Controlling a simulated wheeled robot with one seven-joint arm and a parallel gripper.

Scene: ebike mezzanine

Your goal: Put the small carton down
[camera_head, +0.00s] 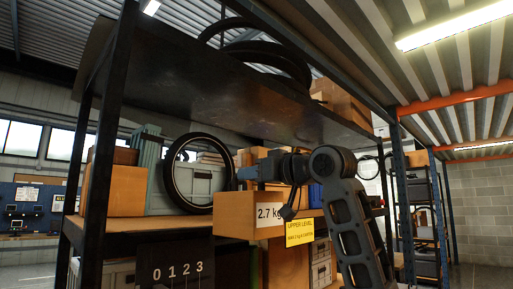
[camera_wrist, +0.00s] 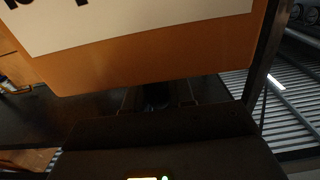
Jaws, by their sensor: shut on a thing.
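The small carton (camera_head: 234,211) is orange-brown with a white "2.7 kg" label. In the head view it is at the middle shelf's front edge, level and label side out. In the wrist view the carton (camera_wrist: 160,72) fills the top, its label upside down and cut off. My gripper (camera_head: 289,211) is at the carton's label side and shut on it; the fingertips are hard to make out. In the wrist view my gripper (camera_wrist: 158,98) is dark under the carton's edge. I cannot tell whether the carton touches the shelf.
The middle shelf holds a wheel (camera_head: 197,174), a larger carton (camera_head: 127,190) and grey crates. A yellow "UPPER LEVEL" sign (camera_head: 299,232) hangs in front. The dark upper shelf board (camera_head: 215,80) is overhead, bearing tyres (camera_head: 262,52). A dark post (camera_head: 104,150) stands at left.

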